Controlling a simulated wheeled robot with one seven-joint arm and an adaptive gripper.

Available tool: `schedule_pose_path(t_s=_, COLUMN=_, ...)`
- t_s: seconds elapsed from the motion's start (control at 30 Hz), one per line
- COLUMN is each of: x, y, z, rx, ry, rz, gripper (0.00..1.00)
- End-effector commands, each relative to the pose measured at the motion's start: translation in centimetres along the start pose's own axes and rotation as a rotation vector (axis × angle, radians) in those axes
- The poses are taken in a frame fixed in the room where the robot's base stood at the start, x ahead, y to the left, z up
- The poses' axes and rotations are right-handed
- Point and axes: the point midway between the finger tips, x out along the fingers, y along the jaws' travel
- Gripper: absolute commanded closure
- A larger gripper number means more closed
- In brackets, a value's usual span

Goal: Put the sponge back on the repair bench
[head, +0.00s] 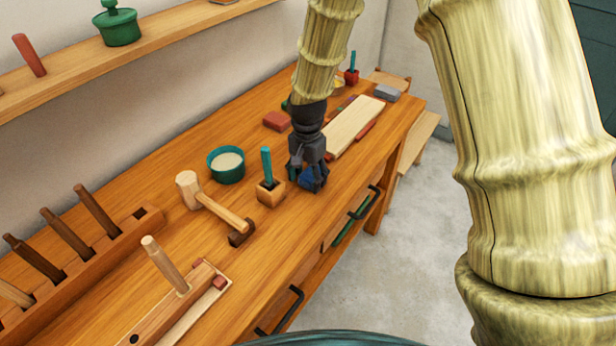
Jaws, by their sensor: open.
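The repair bench (150,185) is a long orange-brown wooden worktop running from lower left to upper right. My gripper (309,186) points down over its front part, near the front edge, with its dark fingers open. A small blue thing (307,178) shows between and behind the fingers, low at the bench top. It may be the sponge, but the fingers hide most of it. I cannot tell whether the fingers touch it or whether it rests fully on the wood.
Left of my gripper stand a small wooden block holding a teal-handled tool (268,186), a green bowl (226,164) and a mallet (205,196). Behind it are a red block (277,121) and a pale board (356,125). Drawer handles (365,203) stick out in front.

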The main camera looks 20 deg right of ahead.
Motion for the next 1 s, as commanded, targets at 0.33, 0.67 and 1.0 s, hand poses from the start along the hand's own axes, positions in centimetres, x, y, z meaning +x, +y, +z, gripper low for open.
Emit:
schedule_pose_path(t_s=0.33, x=-4.3, y=0.0, z=0.0, rx=0.0, ry=0.002, rz=-0.002, gripper=0.39)
schedule_pose_path(t_s=0.67, x=-8.9, y=-0.1, z=0.0, rx=0.0, ry=0.002, rz=-0.002, gripper=0.39)
schedule_pose_path(t_s=1.0, x=-11.5, y=0.0, z=0.0, rx=0.0, ry=0.0, rz=0.0, gripper=0.39)
